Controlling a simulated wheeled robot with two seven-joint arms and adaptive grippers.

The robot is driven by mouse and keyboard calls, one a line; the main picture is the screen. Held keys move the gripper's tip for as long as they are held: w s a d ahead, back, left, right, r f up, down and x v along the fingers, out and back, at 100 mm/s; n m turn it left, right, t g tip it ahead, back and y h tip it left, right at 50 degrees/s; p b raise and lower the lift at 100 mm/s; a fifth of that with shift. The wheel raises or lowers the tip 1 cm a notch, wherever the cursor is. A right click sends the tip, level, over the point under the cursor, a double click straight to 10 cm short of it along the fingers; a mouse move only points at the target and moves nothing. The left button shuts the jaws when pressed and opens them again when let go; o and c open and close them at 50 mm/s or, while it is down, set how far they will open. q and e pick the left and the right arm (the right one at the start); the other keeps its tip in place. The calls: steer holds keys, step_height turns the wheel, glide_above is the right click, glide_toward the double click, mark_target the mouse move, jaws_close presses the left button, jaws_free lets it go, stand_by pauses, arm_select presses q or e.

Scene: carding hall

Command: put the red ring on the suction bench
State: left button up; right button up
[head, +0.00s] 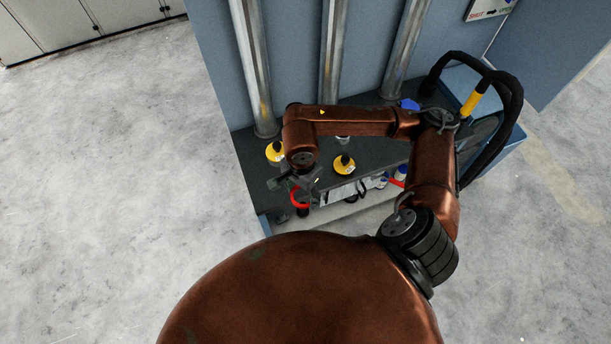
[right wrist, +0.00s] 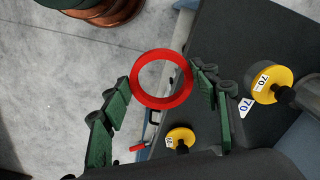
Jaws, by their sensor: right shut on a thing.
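The red ring (head: 297,200) is held in my right gripper (head: 303,184), near the front left part of the suction bench (head: 252,165). The bench has a dark top, with metal pipes rising behind it. In the right wrist view the whole ring (right wrist: 162,103) shows between the two green-padded fingers of my right gripper (right wrist: 161,79), which are shut on it. Floor and the bench's front edge show beyond the ring, so it is held off the bench top. My left gripper is not in view.
Yellow discs with black knobs stand on the bench, one at the left (head: 275,152) and one near the middle (head: 344,166). A blue item (head: 409,104) lies toward the back. Black hoses (head: 511,110) bend at the right end.

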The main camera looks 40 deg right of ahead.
steer(key=w+d+f, duration=0.1)
steer(key=w+f, duration=0.1)
steer(key=w, duration=0.1)
steer(key=w+d+f+p, duration=0.1)
steer(key=w+f, duration=0.1)
steer(key=w, duration=0.1)
steer(key=w+d+f, duration=0.1)
steer(key=w+f, duration=0.2)
steer(key=shift+d+p, duration=0.1)
steer(key=shift+p, duration=0.25)
steer(key=shift+w+d+f, duration=0.2)
steer(key=shift+w+f, duration=0.25)
steer(key=shift+f, duration=0.25)
step_height(320, 180, down, 3)
steer(key=shift+p, duration=0.65)
steer(key=shift+w+f, duration=0.1)
steer(key=shift+f, duration=0.15)
steer(key=o, duration=0.9)
steer(key=shift+o, duration=0.2)
